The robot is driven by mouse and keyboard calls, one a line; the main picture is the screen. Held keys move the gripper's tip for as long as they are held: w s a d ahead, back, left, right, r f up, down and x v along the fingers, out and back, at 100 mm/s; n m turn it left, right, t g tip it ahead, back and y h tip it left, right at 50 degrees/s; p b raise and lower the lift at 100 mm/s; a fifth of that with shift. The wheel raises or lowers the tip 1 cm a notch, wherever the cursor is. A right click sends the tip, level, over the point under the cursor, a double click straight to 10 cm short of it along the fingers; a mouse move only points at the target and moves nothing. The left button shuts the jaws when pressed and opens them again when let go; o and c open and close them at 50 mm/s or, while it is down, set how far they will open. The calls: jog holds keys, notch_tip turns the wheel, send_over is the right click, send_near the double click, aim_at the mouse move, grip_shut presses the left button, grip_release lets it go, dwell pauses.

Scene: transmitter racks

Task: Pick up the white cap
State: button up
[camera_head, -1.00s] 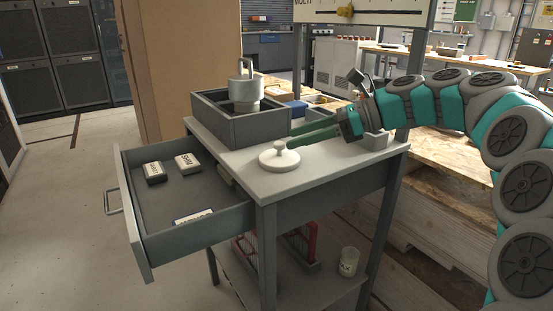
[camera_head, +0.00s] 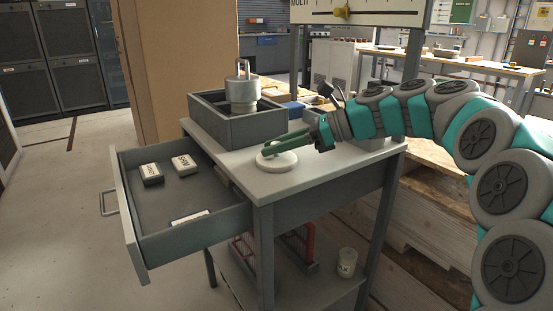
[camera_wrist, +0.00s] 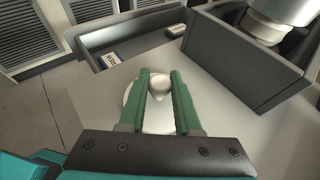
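The white cap (camera_head: 284,163) is a round disc with a small knob, lying on the grey cart top (camera_head: 330,170) near its front edge. It also shows in the wrist view (camera_wrist: 159,118), with its knob (camera_wrist: 158,84) between the fingertips. My gripper (camera_head: 270,147) reaches in from the right, low over the cap. Its two green fingers (camera_wrist: 158,82) are apart, one on each side of the knob. In the head view the fingers hide the knob. I cannot tell whether either finger touches it.
A grey open box (camera_head: 225,128) holding a metal canister (camera_head: 242,92) stands behind the cap. An open drawer (camera_head: 180,195) with several small labelled blocks juts out on the left. A glass jar (camera_head: 346,262) stands on the lower shelf.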

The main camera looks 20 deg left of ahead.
grip_shut()
dwell(0.3)
